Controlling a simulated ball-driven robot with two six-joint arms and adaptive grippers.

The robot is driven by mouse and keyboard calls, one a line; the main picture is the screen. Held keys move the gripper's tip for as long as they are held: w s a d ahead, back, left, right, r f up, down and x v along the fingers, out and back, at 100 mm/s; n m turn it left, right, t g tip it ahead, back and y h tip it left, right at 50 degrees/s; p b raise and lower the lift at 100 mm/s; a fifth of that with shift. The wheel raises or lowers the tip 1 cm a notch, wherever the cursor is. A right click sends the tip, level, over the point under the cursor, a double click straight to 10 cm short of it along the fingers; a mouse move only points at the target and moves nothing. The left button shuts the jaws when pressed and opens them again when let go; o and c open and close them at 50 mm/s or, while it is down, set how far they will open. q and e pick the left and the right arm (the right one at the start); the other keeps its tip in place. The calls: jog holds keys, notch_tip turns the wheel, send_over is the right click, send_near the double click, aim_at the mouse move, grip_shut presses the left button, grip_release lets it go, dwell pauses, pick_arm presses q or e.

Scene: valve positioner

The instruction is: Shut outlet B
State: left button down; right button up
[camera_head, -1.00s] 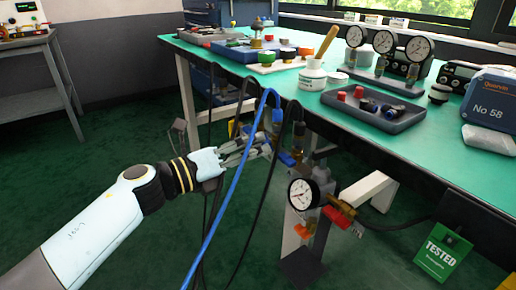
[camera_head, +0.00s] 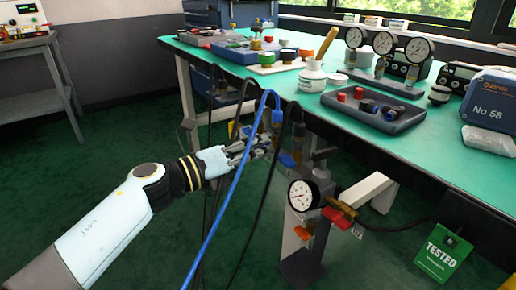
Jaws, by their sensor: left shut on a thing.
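A valve assembly stands below the front edge of the bench, with a round pressure gauge (camera_head: 302,196). A red lever (camera_head: 337,218) with a small tag and an orange handle (camera_head: 305,229) sit by the gauge. A blue handle (camera_head: 287,160) is higher up, beside the brass fittings. No outlet letter is legible. My left gripper (camera_head: 258,148) reaches in from the left, behind the blue hose. Its fingers are closed at the blue handle; hoses partly hide the contact. My right gripper is not in view.
A blue hose (camera_head: 235,180) and black hoses hang across the front of my left gripper. The green bench (camera_head: 300,90) carries gauges, a grey tray (camera_head: 373,108) and a white bottle (camera_head: 312,78). A green "TESTED" tag (camera_head: 442,253) hangs at lower right. The floor at left is clear.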

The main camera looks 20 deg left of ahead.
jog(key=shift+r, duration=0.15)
pick_arm(q)
jog(key=shift+r+n+p, duration=0.15)
jog(key=shift+n+p, duration=0.35)
jog(key=shift+p, duration=0.1)
jog(key=shift+n+p, duration=0.3)
jog(key=n+p, duration=0.5)
jog(key=n, duration=0.1)
jog(key=shift+p, duration=0.3)
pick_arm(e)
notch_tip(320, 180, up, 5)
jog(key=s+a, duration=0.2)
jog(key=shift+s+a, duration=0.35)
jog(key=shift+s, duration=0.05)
pick_arm(q)
jog(key=shift+n, duration=0.3)
jog(key=shift+f, duration=0.2)
